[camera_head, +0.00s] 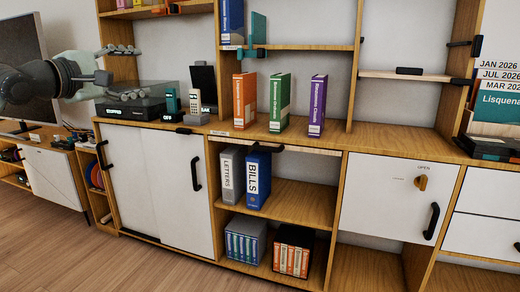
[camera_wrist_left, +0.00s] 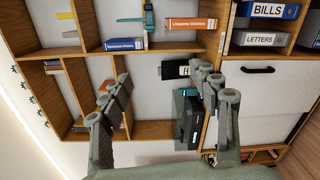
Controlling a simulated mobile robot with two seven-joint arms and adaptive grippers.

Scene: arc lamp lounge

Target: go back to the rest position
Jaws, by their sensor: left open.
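My left gripper (camera_head: 125,73) comes in from the left in the head view, in front of the wall unit near the black box (camera_head: 135,103). Its fingers are spread apart with nothing held between them. In the left wrist view the same open gripper (camera_wrist_left: 162,85) shows its fingers on both sides, with shelves beyond and the black box (camera_wrist_left: 188,120) behind the right finger. My right gripper is in neither view.
A wooden wall unit (camera_head: 330,146) fills the view. Orange (camera_head: 244,100), green (camera_head: 279,102) and purple (camera_head: 317,105) books stand on its counter. A TV (camera_head: 22,60) is at far left. Bare wood floor (camera_head: 60,255) lies in front.

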